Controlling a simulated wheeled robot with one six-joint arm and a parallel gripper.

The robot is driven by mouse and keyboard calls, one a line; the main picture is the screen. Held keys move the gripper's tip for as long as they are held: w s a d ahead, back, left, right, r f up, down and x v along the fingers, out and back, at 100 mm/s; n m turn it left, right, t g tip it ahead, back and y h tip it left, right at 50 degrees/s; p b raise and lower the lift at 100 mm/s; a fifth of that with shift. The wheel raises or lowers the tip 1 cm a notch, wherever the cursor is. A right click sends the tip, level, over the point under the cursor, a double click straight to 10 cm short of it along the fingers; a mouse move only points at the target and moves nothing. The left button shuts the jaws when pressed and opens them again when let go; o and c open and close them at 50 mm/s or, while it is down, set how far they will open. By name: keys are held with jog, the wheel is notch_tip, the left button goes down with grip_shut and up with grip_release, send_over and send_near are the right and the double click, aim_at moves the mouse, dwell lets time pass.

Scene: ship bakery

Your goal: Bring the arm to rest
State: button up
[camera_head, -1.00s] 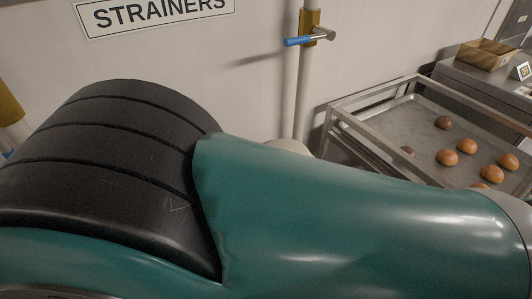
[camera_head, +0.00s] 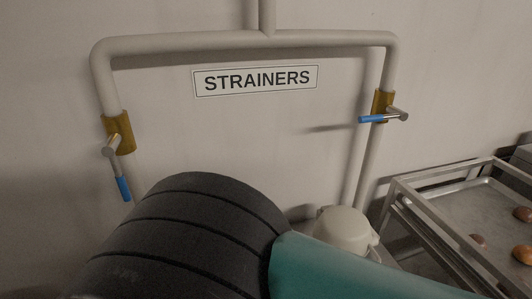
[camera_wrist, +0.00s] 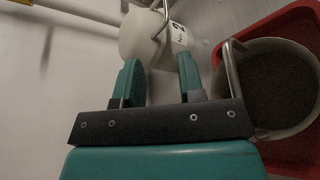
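My gripper (camera_wrist: 160,84) shows in the wrist view with its two teal fingers apart and nothing between them. Beyond the fingertips is a pale cylindrical housing (camera_wrist: 142,36) with a "2" on it and a metal handle; I cannot tell whether the fingers touch it. In the head view my own arm fills the lower middle, and the gripper is out of sight there.
The wall has a STRAINERS sign (camera_head: 255,80), pipes and two blue-handled valves, left (camera_head: 118,133) and right (camera_head: 384,107). A pale capped unit (camera_head: 343,229) stands behind my arm. A rack with a bun tray (camera_head: 470,222) is right. The wrist view shows a pot (camera_wrist: 288,115) on a red tray (camera_wrist: 258,28).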

jog(key=s+d+r+m+g+y+b, duration=0.1)
jog(key=s+r+m+g+y+b, duration=0.2)
jog(key=r+y, duration=0.3)
jog(key=s+d+r+m+g+y+b, duration=0.2)
jog(key=r+y, duration=0.4)
jog(key=y, duration=0.5)
jog(key=shift+s+d+r+m+g+b, duration=0.25)
jog(key=shift+s+r+m+g+b, duration=0.1)
jog(key=shift+s+m+g+b, duration=0.75)
jog(key=shift+w, duration=0.2)
